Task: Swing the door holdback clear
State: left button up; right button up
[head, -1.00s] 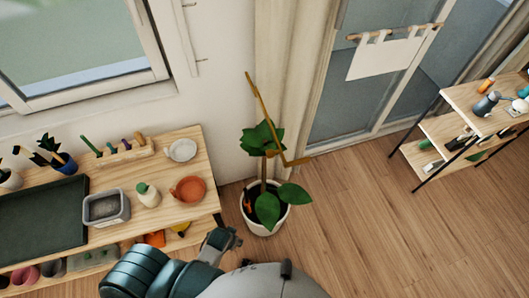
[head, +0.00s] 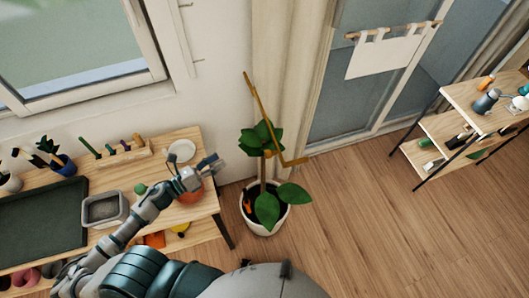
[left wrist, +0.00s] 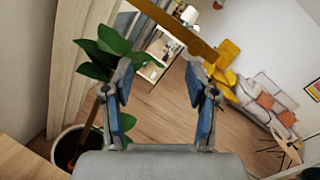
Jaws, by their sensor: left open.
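The door holdback, a thin brass-coloured bent bar (head: 259,104), rises by the curtain, and its lower end kinks to the right among the plant's leaves. In the left wrist view the bar (left wrist: 165,20) crosses the top, beyond and above my fingers. My left gripper (head: 214,166) is open and empty, over the right end of the wooden table and left of the bar, apart from it. It also shows in the left wrist view (left wrist: 158,80) with its blue-padded fingers spread. My right gripper is not in view.
A potted plant (head: 267,208) stands on the floor beside the bar. The wooden table (head: 205,205) holds a dark tray (head: 42,218), a grey tub (head: 106,208) and an orange pot (head: 190,197), partly behind my gripper. A shelf (head: 470,97) stands right; floor between is clear.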

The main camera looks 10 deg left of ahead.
pick_arm(q)
jog(key=s+d+r+m+g+h, duration=0.1)
jog(key=s+d+m+g+h, duration=0.25)
jog(key=m, duration=0.35)
jog(key=p, duration=0.4)
send_near(266, 154)
jog(key=w+a+x, duration=0.1)
jog(key=x, duration=0.5)
jog(key=shift+g+y, duration=0.25)
jog(key=x, duration=0.3)
jog(key=f+x, duration=0.1)
jog(key=shift+d, duration=0.55)
jog(key=shift+w+d+p, duration=0.1)
jog(key=shift+d+p, duration=0.2)
jog(key=shift+d, duration=0.05)
jog(key=shift+a, duration=0.2)
jog(key=shift+c, duration=0.8)
jog(key=shift+a, duration=0.2)
jog(key=c, duration=0.8)
grip_shut()
jog(key=shift+f+m+b, duration=0.15)
jog(key=shift+m+b, duration=0.15)
jog(key=shift+b, duration=0.15)
jog(key=shift+s+a+m+g+b, duration=0.35)
jog(key=shift+a+g+b, duration=0.25)
jog(key=shift+a+b, duration=0.2)
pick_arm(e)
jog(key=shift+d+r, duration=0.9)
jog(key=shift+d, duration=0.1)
